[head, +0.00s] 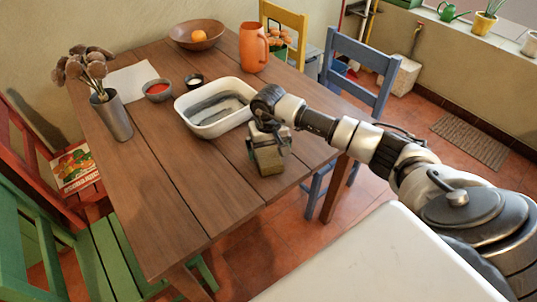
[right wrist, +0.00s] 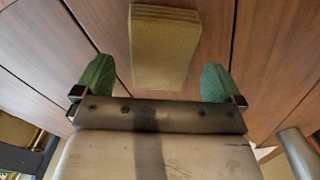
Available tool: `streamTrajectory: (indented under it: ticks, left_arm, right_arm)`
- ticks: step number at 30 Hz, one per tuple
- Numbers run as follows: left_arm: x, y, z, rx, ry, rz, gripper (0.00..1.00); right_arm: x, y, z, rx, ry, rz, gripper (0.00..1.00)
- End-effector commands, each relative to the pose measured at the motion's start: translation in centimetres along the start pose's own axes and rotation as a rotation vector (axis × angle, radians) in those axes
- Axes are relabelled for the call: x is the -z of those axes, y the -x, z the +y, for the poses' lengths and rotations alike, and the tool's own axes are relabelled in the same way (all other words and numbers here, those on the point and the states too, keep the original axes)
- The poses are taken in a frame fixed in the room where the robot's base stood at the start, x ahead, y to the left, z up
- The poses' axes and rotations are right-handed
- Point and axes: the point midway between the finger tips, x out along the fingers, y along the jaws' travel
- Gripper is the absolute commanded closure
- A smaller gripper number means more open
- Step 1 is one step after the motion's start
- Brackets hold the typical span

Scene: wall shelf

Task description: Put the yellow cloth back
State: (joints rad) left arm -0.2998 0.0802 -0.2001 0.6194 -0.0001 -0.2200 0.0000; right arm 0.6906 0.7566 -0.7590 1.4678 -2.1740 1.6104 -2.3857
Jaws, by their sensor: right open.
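A small olive-yellow block (head: 271,168), which looks like the folded yellow cloth, is at the right edge of the wooden table, just under my right gripper (head: 268,146). In the right wrist view, the same folded yellow cloth (right wrist: 165,45) lies over the table boards. My right gripper (right wrist: 157,82) is open there, with a green fingertip on each side of the cloth and a gap between each fingertip and the cloth. The cloth's far side is hidden by the gripper in the head view. My left gripper is not in view.
A white basin (head: 186,107) with grey contents stands close behind the gripper. An orange jug (head: 253,48), a wooden bowl (head: 197,43), a red-filled bowl (head: 158,97) and a metal vase (head: 114,117) are farther off. A blue chair (head: 358,48) stands at the right. The table's near part is clear.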

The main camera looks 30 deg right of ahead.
Motion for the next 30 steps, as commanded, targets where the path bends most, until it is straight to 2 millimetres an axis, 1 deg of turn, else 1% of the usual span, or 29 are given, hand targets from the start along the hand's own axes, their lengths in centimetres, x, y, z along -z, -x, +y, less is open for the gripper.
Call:
streamTrajectory:
  ticks: [1,6,9,12,15,18,30]
  left_arm:
    - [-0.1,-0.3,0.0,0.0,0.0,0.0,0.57]
    - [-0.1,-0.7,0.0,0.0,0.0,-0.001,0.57]
    - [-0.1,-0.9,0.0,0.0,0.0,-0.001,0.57]
    - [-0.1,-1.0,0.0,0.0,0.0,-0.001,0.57]
    - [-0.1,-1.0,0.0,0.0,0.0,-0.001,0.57]
    - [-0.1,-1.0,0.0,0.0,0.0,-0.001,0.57]
    - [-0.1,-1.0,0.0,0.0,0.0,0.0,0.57]
  right_arm:
    - [0.2,1.2,0.1,0.0,0.0,0.007,0.01]
    - [0.1,4.9,0.1,0.0,0.001,0.006,0.01]
    - [0.1,6.8,0.0,0.0,0.0,0.005,0.01]
    - [0.1,8.1,0.0,0.0,0.001,0.003,0.01]
    - [0.0,8.8,0.0,-0.002,0.0,0.001,0.01]
    - [0.0,9.2,0.0,-0.001,-0.001,0.001,0.01]
    - [0.0,9.2,0.0,-0.001,0.0,0.0,0.01]
